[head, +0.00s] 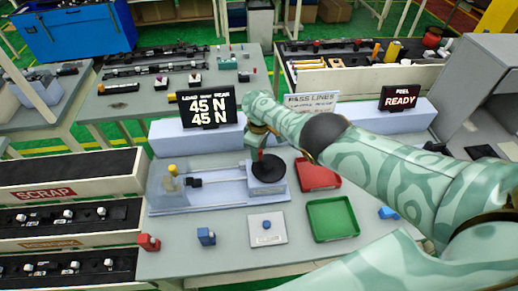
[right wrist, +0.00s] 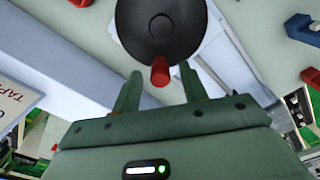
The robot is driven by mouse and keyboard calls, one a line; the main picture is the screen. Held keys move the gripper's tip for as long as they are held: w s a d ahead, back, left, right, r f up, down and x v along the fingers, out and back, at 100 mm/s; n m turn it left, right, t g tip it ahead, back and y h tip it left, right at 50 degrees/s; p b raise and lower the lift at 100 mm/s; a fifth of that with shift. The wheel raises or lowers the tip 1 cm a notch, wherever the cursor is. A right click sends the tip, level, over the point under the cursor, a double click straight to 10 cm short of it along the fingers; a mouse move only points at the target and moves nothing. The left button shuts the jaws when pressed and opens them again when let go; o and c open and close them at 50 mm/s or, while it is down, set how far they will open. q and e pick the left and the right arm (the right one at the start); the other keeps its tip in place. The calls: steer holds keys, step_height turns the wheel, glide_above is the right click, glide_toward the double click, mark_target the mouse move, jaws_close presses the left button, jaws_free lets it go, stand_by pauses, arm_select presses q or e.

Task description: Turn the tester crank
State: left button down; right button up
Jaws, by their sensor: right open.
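The tester (head: 215,190) is a pale blue bench unit with a black round crank disc (head: 268,170) on its right end. A red crank handle (head: 261,154) stands up from the disc. In the right wrist view the disc (right wrist: 160,25) is at the top, and the red handle (right wrist: 160,71) lies between the tips of my right gripper (right wrist: 160,78). The fingers are open, with gaps on both sides of the handle. In the head view my right arm reaches in from the right and its hand is just above the crank. My left gripper is not in view.
A display (head: 208,106) reading 45 N stands behind the tester. A red tray (head: 318,175) and a green tray (head: 333,219) lie right of the crank. A CLEAR pad (head: 267,229) and small blue and red clips are in front. Scrap bins (head: 70,193) stand left.

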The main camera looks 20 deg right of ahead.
step_height(320, 180, up, 15)
steer(key=p, duration=1.1)
steer(key=shift+f, duration=0.1)
